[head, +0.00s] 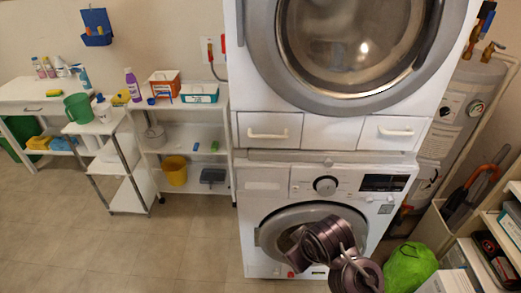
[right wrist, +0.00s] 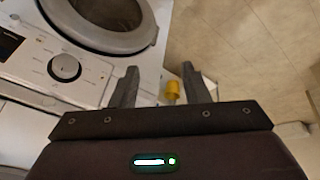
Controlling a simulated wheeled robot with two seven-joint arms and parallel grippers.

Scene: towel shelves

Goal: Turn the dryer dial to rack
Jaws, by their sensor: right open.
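The dial (head: 326,185) is a round knob with a silver rim on the white control panel of the lower machine (head: 255,212). It also shows in the right wrist view (right wrist: 65,67), left of my fingers. The markings around it are too small to read. My right gripper (right wrist: 160,80) is open, with nothing between its fingers, and apart from the dial. In the head view my right arm is in front of the lower machine's round door, below the dial. Its fingers cannot be made out there. My left gripper is not in view.
An upper machine (head: 350,125) with a large round door is stacked above. A dark display (head: 384,183) is right of the dial. White shelves (head: 190,112) stand left, and a green bag (head: 410,268) lies right. The floor (head: 150,250) at left is clear.

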